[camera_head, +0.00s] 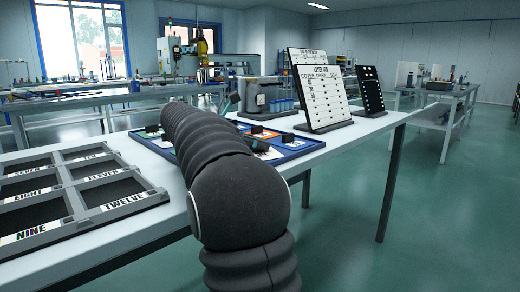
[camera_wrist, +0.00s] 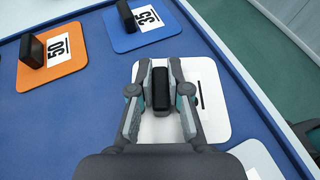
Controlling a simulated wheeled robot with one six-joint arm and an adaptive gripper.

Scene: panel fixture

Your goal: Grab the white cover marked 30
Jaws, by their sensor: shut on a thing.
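A white square cover (camera_wrist: 213,75) with a black upright handle (camera_wrist: 160,90) lies on the blue tray (camera_wrist: 100,95) in the wrist view. My gripper (camera_wrist: 160,68) has one finger on each side of the handle and is shut on it. The right finger hides most of the cover's label, so only a black underline shows and the number cannot be read. The cover appears flat on the tray.
An orange cover marked 50 (camera_wrist: 70,65) and a blue cover marked 35 (camera_wrist: 125,40) lie beside it, each with a black handle. Another white cover (camera_wrist: 255,160) is at the lower right. A grey compartment rack (camera_head: 75,228) and an upright white board (camera_head: 320,90) stand on the table.

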